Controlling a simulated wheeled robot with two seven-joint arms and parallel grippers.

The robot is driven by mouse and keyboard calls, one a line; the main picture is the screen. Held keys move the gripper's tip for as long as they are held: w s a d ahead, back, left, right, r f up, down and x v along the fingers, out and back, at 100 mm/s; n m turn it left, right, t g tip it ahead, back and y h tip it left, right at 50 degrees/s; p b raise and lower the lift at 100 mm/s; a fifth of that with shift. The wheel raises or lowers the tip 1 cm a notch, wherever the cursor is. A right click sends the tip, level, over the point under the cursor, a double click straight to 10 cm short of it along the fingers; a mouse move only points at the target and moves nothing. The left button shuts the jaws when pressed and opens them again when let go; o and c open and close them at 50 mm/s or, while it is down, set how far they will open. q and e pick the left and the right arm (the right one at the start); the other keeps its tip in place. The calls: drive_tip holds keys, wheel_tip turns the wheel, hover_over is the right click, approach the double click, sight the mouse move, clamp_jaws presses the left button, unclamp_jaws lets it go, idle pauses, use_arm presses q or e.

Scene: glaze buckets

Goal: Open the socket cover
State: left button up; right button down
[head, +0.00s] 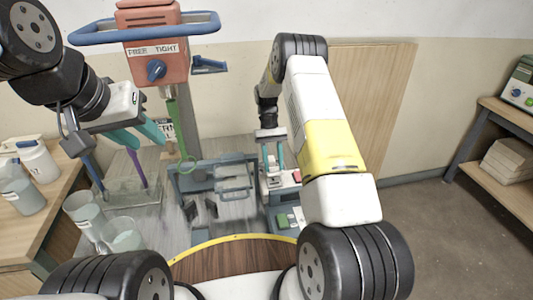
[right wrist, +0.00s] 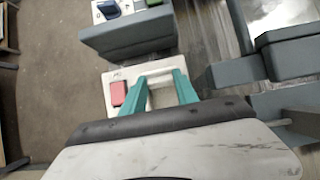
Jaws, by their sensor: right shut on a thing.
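A white socket box (head: 274,190) with a red part (head: 297,176) stands low on a blue-grey stand in the middle. It also shows in the right wrist view, where its red part (right wrist: 118,93) is left of my fingers. My right gripper (head: 272,165) points down at this box, its teal fingers shut on a pale piece at its top, which looks like the socket cover (right wrist: 158,80). The fingers hide part of it, and I cannot tell how far it is raised. My left gripper (head: 150,140) is open and empty at the upper left, away from the box.
An orange control box (head: 158,60) with a blue knob and blue rail stands behind my left gripper. A blue-grey frame (head: 215,180) lies left of the socket box. Open floor (head: 425,220) is on the right.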

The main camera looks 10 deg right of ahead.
drive_tip(key=w, duration=0.1)
drive_tip(key=w+r, duration=0.1)
drive_tip(key=w, duration=0.1)
drive_tip(key=shift+w, duration=0.25)
drive_tip(key=w+f, duration=0.2)
drive_tip(key=w, duration=0.4)
drive_tip(key=shift+a, duration=0.15)
idle(0.4)
drive_tip(key=c, duration=0.9)
unclamp_jaws()
drive_tip(key=shift+r, duration=0.1)
